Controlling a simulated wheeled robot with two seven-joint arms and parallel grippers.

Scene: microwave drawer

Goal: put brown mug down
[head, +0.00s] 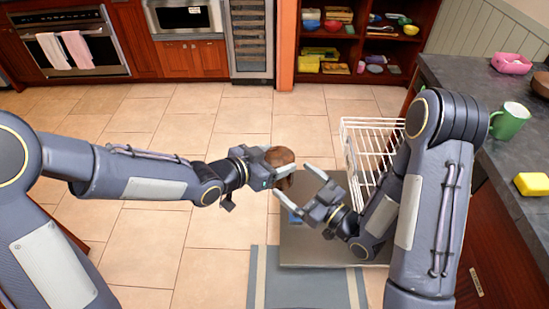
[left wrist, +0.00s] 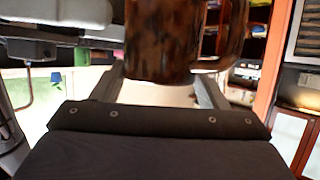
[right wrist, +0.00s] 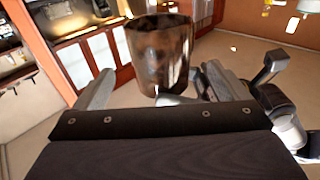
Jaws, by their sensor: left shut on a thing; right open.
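The brown mug (head: 281,158) is held in the air between my two grippers in the head view. My left gripper (head: 272,172) is shut on it. In the left wrist view the mottled brown mug (left wrist: 165,40) sits between the fingers, with its handle on the right. In the right wrist view the mug (right wrist: 160,52) stands beyond the fingertips, with the left gripper's fingers beside it. My right gripper (head: 293,187) is open and empty, just below and right of the mug. The left fingers partly hide the mug in the head view.
An open dishwasher door (head: 305,250) lies under the grippers, with a white wire rack (head: 350,130) pulled out behind. The tiled floor at left is clear.

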